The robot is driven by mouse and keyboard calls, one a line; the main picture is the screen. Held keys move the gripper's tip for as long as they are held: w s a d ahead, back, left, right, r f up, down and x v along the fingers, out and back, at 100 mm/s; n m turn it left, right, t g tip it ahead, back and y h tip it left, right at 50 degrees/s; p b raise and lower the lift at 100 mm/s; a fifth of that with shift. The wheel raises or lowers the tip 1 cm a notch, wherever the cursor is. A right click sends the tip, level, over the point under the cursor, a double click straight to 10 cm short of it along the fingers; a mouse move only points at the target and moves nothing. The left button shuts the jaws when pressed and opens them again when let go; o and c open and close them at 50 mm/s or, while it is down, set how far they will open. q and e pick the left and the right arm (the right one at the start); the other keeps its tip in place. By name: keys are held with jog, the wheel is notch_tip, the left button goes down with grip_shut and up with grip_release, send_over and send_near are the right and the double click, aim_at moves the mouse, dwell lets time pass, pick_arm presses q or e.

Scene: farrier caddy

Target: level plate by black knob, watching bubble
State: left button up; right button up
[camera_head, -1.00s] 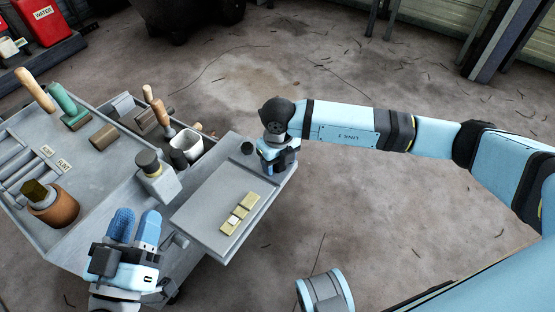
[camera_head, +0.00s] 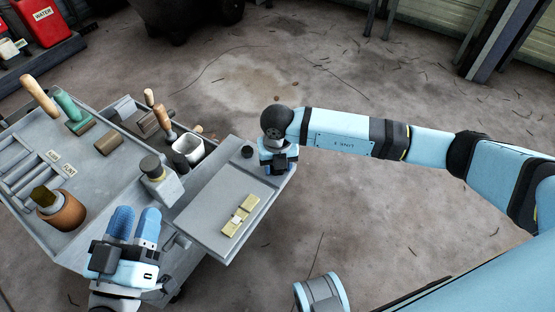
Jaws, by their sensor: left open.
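The grey plate (camera_head: 205,205) sticks out from the right side of the caddy. A yellowish level (camera_head: 248,204) with a pale middle lies on it; its bubble is too small to read. A small black knob (camera_head: 247,151) stands near the plate's far corner. My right gripper (camera_head: 279,164) points down at the plate's right corner, just right of the knob. Its fingers are mostly hidden by its own body, and I cannot tell whether it touches anything. My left gripper (camera_head: 134,224) is open and empty, left of the plate in front of the caddy.
The caddy's grey tray (camera_head: 95,165) holds wooden-handled tools, a green-handled brush (camera_head: 68,106) and a brown round pot (camera_head: 62,211). A grey block with a dark round top (camera_head: 158,178) and a white cup (camera_head: 188,150) stand beside the plate. The floor at right is clear.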

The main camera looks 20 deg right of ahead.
jog(key=m+p, duration=0.2)
jog(key=m, duration=0.1)
jog(key=shift+s+r+p, duration=0.1)
jog(key=shift+r+p, duration=0.1)
jog(key=shift+p, duration=0.2)
jog(key=shift+f+m, duration=0.1)
jog(key=shift+m, duration=0.6)
jog(key=shift+f, duration=0.2)
